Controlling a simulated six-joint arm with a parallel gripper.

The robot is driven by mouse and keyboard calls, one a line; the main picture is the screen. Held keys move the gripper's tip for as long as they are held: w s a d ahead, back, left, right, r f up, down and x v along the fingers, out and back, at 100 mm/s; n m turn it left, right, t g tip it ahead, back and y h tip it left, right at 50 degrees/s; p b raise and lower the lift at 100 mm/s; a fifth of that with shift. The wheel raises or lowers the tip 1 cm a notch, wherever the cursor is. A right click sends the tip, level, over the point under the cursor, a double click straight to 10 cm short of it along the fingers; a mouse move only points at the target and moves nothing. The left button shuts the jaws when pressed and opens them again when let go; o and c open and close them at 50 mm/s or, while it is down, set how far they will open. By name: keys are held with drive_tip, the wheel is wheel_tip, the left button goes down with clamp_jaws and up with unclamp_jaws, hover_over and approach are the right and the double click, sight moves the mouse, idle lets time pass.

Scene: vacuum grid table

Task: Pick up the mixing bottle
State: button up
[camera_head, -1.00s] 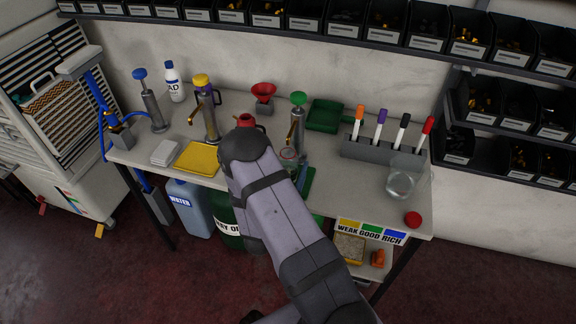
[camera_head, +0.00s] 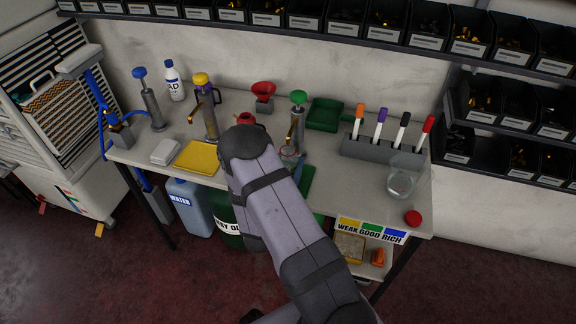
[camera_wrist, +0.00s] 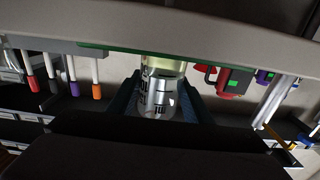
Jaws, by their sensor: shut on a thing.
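The mixing bottle (camera_wrist: 159,92) is a clear vessel with dark printed marks and a pale yellow-green band. It is between the two dark fingers of my gripper (camera_wrist: 160,100) in the wrist view, which shows the scene upside down. My gripper is shut on it. In the head view a small part of a clear vessel (camera_head: 289,154) shows just right of my wrist, in front of the green-topped pump (camera_head: 298,120). My arm hides the gripper there. I cannot tell whether the bottle is clear of the table.
A grey rack with several markers (camera_head: 384,149) and a clear beaker (camera_head: 400,184) stand to the right. A yellow-topped pump (camera_head: 205,110), a yellow tray (camera_head: 197,157) and a red funnel (camera_head: 263,92) are left and behind. A red cap (camera_head: 413,218) lies near the front right edge.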

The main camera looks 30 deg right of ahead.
drive_tip(key=shift+r, duration=0.4)
drive_tip(key=shift+s+a, duration=0.15)
drive_tip(key=shift+a, duration=0.05)
drive_tip(key=b+v, duration=0.3)
drive_tip(key=v, duration=1.4)
drive_tip(key=shift+s+a+r, duration=0.15)
drive_tip(key=shift+s, duration=0.1)
